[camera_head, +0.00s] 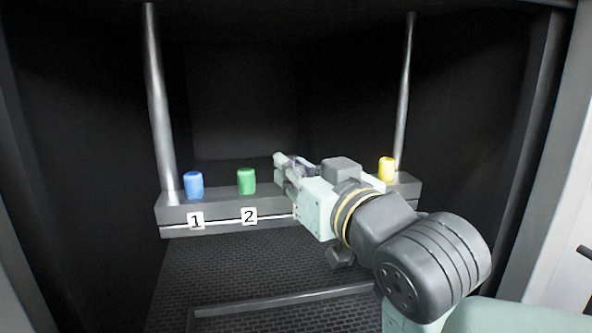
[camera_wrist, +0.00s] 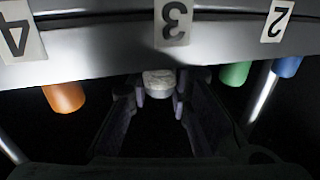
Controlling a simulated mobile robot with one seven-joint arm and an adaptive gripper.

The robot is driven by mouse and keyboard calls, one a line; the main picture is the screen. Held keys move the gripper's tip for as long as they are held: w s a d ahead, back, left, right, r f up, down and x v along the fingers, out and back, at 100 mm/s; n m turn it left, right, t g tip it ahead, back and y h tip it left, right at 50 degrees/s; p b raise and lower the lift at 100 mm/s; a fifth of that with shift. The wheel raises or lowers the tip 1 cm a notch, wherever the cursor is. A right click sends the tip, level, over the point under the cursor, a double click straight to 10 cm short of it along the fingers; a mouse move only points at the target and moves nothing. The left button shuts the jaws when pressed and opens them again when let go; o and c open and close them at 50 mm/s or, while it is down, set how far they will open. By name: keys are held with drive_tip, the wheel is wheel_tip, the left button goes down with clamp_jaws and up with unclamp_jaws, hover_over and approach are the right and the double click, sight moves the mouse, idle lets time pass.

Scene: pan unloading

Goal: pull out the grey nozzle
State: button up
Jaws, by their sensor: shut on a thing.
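The grey nozzle (camera_wrist: 158,82) shows in the wrist view as a pale, rounded piece at the grey bar's edge, by the label 3. My gripper (camera_wrist: 159,97) has one finger on each side of it and is shut on it. In the head view my gripper (camera_head: 287,166) reaches over the bar between the green nozzle and the yellow one. The grey nozzle cannot be made out there behind the fingers. I cannot tell whether it is still seated in the bar.
The grey bar (camera_head: 175,212) also holds a blue nozzle (camera_head: 194,185), a green nozzle (camera_head: 246,181) and a yellow nozzle (camera_head: 387,169), which looks orange in the wrist view (camera_wrist: 64,97). Metal posts (camera_head: 158,100) rise at both ends. Dark walls enclose the sides.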

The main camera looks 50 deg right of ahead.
sight(296, 166)
clamp_jaws()
drive_tip(key=shift+r, duration=0.65)
idle(0.4)
drive_tip(key=shift+r, duration=2.3)
